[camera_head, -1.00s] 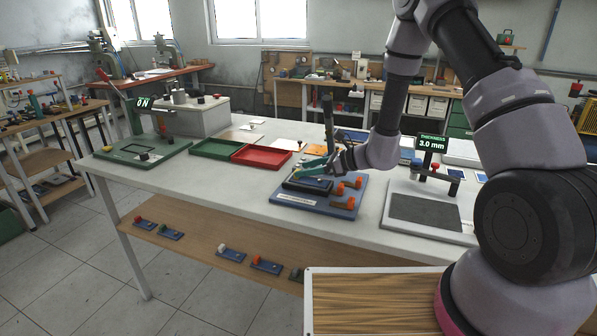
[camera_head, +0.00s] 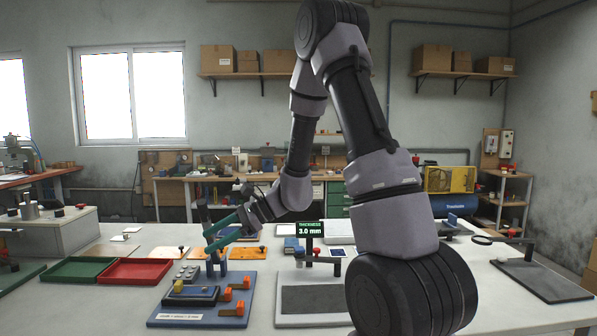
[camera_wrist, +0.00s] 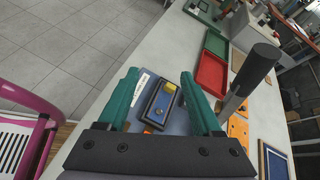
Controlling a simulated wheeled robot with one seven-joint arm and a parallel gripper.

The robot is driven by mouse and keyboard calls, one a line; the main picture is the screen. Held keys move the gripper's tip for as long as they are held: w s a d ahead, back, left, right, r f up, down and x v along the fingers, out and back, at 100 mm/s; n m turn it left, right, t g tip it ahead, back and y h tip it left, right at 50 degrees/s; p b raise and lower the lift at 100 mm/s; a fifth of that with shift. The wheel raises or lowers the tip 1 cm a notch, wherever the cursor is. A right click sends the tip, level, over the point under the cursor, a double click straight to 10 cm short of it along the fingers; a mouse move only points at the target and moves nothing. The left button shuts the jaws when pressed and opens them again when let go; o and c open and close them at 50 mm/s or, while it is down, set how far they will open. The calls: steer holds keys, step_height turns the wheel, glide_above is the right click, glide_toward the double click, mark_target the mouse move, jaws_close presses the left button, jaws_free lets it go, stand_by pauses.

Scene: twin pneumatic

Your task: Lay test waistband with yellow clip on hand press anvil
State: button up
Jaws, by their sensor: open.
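The hand press has a blue base (camera_head: 244,283) with a dark block on it, which I take for the anvil (camera_head: 217,299). A small dark-blue piece, seemingly the test waistband (camera_head: 198,290), lies flat on the block with a yellow clip (camera_head: 178,286) at its left end. In the wrist view the yellow clip (camera_wrist: 170,87) is at the far end of the waistband (camera_wrist: 157,106), between my fingers in the picture. My gripper (camera_head: 208,243) is open and empty, its teal fingers above the press. A black-handled lever (camera_wrist: 255,70) stands beside the right finger.
Orange pieces (camera_head: 240,308) sit on the right of the press base. Red (camera_head: 148,270) and green (camera_head: 84,268) trays lie to the left. A thickness gauge (camera_head: 310,229) reading 3.0 mm stands to the right behind a dark mat (camera_head: 315,299). A magnifier stand (camera_head: 540,275) is farther right.

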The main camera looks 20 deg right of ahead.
steer(key=s+d+r+n+t+h, duration=0.5)
steer(key=s+d+r+n+h, duration=0.5)
steer(key=s+d+r, duration=0.6)
step_height(320, 180, up, 4)
steer(key=shift+s+d+r+n, duration=0.1)
steer(key=shift+s+d+n, duration=0.2)
steer(key=shift+s+n, duration=0.85)
